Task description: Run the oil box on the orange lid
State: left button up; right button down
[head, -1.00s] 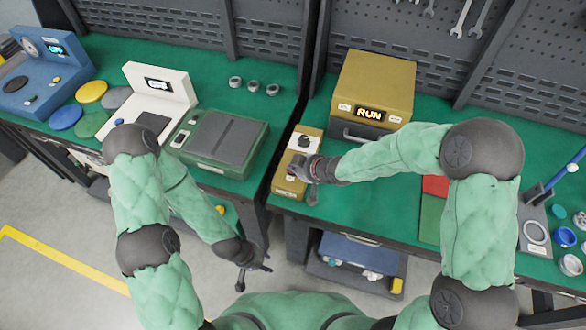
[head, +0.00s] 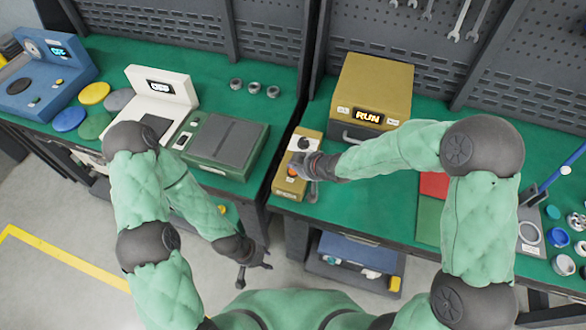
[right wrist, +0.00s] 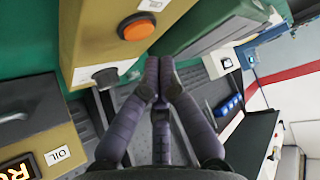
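The oil box (head: 375,75) is a mustard box at the back of the right bench. Its display reads RUN, and its drawer front is shut. Its corner with an OIL label (right wrist: 57,155) shows in the right wrist view. In front of it stands a mustard control box (head: 312,137) with a black knob and an orange button (right wrist: 137,28). My right gripper (right wrist: 160,62) has its fingers together, empty, beside the button and apart from it. My left gripper (head: 254,275) hangs empty in front of the benches, its fingers spread. I see no orange lid.
Yellow (head: 93,93), blue (head: 68,117), green (head: 92,126) and grey (head: 118,98) discs lie on the left bench. A white device (head: 160,88) and a green device (head: 222,145) stand beside them. Small rings and parts lie at the far right. Green bench top is clear right of the control box.

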aim_at(294, 173)
jog(key=shift+r+p, duration=1.6)
jog(key=shift+r, duration=0.4)
jog(key=shift+f, duration=0.1)
dwell(1.0)
